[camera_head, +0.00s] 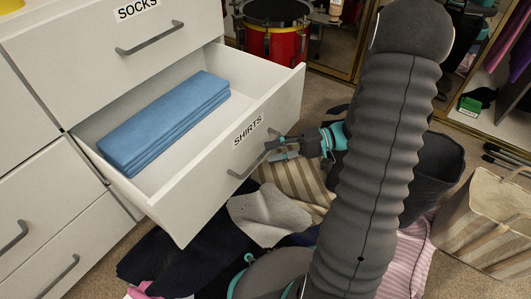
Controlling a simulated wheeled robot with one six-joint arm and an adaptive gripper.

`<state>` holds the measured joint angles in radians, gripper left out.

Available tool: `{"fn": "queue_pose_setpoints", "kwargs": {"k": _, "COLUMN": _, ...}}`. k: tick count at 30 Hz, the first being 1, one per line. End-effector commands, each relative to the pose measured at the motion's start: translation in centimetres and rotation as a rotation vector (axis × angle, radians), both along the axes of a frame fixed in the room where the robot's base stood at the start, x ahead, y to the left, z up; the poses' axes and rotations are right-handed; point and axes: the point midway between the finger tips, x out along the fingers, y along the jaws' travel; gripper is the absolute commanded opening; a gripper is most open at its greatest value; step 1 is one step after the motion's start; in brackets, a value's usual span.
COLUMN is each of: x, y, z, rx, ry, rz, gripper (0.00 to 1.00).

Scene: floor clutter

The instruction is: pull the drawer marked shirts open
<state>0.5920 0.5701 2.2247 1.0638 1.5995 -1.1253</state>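The white drawer marked shirts (209,179) is pulled well out from the dresser. A folded blue cloth (168,119) lies inside it. Its front faces right and carries a grey bar handle (243,170). My gripper (277,150) is at the right end of this handle, its fingers pointing left at the drawer front. My arm comes in from the right and covers part of the view. The fingers are small here, and I cannot tell whether they are closed around the handle or only beside it.
The closed drawer marked socks (110,45) is above. Clothes (265,215) are heaped on the floor below the open drawer. A striped bag (488,222) stands at the right. A red drum (286,43) and a mirrored wardrobe frame are at the back.

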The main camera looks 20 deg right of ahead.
Motion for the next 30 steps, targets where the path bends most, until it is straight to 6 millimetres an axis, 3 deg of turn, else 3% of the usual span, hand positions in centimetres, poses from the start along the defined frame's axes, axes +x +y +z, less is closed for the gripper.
{"fn": "queue_pose_setpoints", "kwargs": {"k": 3, "x": -0.2, "y": -1.9, "z": 0.2, "rx": 0.0, "ry": -0.001, "rz": -0.001, "gripper": 0.37}}
{"fn": "queue_pose_setpoints", "kwargs": {"k": 9, "x": -0.4, "y": -3.8, "z": 0.5, "rx": 0.001, "ry": 0.0, "rz": 0.0, "gripper": 0.37}}
{"fn": "queue_pose_setpoints", "kwargs": {"k": 30, "x": -0.4, "y": -4.1, "z": 0.4, "rx": -0.002, "ry": 0.051, "rz": -0.008, "gripper": 0.37}}
